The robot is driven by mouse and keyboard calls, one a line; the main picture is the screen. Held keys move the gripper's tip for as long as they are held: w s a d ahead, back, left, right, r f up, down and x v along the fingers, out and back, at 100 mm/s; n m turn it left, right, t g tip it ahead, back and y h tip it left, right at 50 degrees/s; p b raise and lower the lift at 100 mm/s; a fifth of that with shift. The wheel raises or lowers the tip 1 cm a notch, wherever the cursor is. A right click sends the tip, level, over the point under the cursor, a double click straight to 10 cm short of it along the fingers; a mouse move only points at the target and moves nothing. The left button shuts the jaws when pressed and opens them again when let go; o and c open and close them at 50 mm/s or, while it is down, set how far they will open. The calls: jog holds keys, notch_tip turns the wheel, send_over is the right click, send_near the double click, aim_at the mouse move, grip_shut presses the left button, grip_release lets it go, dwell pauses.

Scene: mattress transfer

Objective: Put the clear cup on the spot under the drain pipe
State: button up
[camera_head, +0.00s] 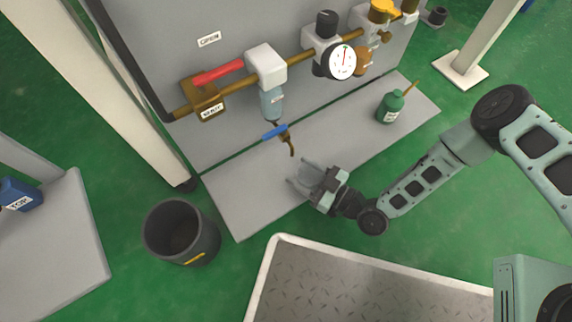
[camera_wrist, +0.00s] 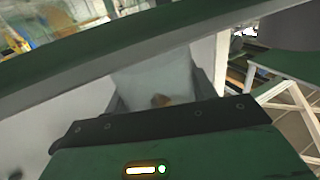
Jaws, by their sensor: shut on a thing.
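My gripper (camera_head: 300,173) is shut on the clear cup, low over the grey base plate. The cup (camera_wrist: 155,75) shows in the wrist view as a pale see-through shape between the fingers. In the head view the cup is too faint to make out clearly. The brass drain pipe (camera_head: 291,147), with a blue lever (camera_head: 274,131), hangs under a clear bowl (camera_head: 272,103). Its tip is just behind and above my fingertips. A small brown patch in the wrist view shows through or behind the cup. No marked spot is visible under the pipe; I cannot tell whether the cup touches the plate.
The base plate (camera_head: 240,215) is bare in front of the pipe. A green bottle (camera_head: 390,107) stands on it to the right. A dark bucket (camera_head: 181,232) stands on the floor at left. A red lever (camera_head: 218,72) and a gauge (camera_head: 342,62) sit on the pipework above.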

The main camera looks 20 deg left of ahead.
jog(key=b+x, duration=0.2)
jog(key=x, duration=0.3)
jog(key=shift+w+a+f, duration=0.1)
jog(key=shift+w+a, duration=0.05)
jog(key=shift+a, duration=0.2)
jog(key=shift+d+f, duration=0.1)
jog(key=shift+f, duration=0.2)
jog(key=shift+r, duration=0.15)
jog(key=o, duration=1)
